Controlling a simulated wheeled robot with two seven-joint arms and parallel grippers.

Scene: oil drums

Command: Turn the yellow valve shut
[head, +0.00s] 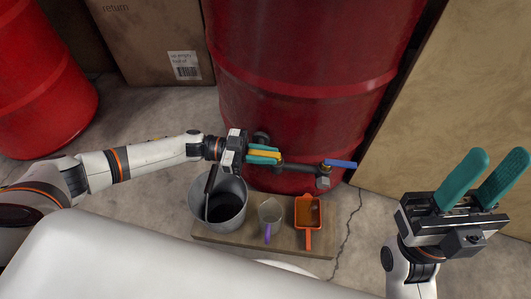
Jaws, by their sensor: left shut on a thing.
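The yellow valve (264,154) has a lever handle on the pipe near the foot of the large red drum (300,100). My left gripper (265,153) reaches in from the left and is shut on the yellow handle, its teal fingers on both sides of it. The fingers hide part of the handle and the valve body. A blue valve handle (341,164) sits on the same pipe, to the right and apart from my gripper. My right gripper (483,178) is open and empty at the right, its teal fingers pointing up, far from the valves.
A grey bucket (232,187), a clear jug with a purple handle (270,217) and an orange scoop (308,217) stand on a low wooden board (285,244) below the pipe. Another red drum (40,80) and a cardboard box (150,40) stand at the left. A tan panel (450,110) stands right.

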